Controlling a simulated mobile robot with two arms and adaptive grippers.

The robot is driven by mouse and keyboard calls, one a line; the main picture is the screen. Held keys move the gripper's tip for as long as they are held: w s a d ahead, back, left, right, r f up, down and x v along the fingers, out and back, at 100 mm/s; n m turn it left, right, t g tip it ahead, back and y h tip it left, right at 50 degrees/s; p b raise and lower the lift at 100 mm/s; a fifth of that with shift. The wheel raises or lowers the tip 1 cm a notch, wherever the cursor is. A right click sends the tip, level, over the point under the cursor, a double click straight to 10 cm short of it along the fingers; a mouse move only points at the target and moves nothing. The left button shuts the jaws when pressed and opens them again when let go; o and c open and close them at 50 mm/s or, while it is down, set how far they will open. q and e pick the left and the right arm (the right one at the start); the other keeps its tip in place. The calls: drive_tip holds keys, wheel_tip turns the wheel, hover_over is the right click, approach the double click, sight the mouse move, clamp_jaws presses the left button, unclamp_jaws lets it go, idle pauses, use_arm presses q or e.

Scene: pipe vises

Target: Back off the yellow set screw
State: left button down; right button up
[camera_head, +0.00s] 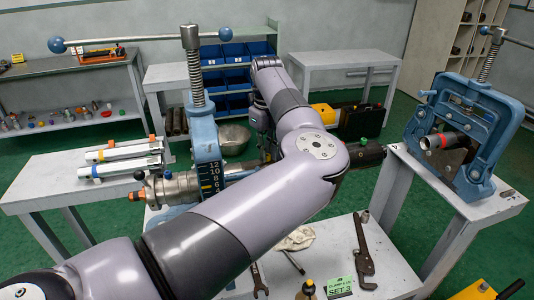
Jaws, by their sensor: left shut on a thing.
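A blue pipe vise (206,140) with a tall threaded screw stands on the middle bench. It holds a metal pipe assembly (178,188) lying crosswise, with orange-tipped parts at its left end. The pipe's dark right end (367,154) shows past my left arm. My left arm crosses the picture, bends at the elbow and folds back over the pipe. My left gripper (264,140) points down at the pipe right of the vise, shut on a small part there. The arm covers most of it, and I cannot make out the yellow set screw. My right gripper is not in view.
A second blue vise (465,130) stands on the right bench. A pipe wrench (362,252), a cloth (296,239), a spanner (259,281) and a green sign (339,287) lie on the near bench. Green floor is open between benches.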

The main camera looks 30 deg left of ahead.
use_arm(q)
drive_tip(key=shift+s+d+f+n, duration=0.1)
drive_tip(key=shift+f+n, duration=0.05)
drive_tip(key=shift+n, duration=0.6)
drive_tip(key=shift+d+f+n, duration=0.1)
drive_tip(key=shift+f+n, duration=0.05)
drive_tip(key=shift+n, duration=0.6)
drive_tip(key=c, duration=1.9)
unclamp_jaws()
drive_tip(key=o, duration=0.4)
drive_tip(key=shift+a+r, duration=0.1)
drive_tip(key=shift+c, duration=0.2)
wheel_tip(320, 180, up, 12)
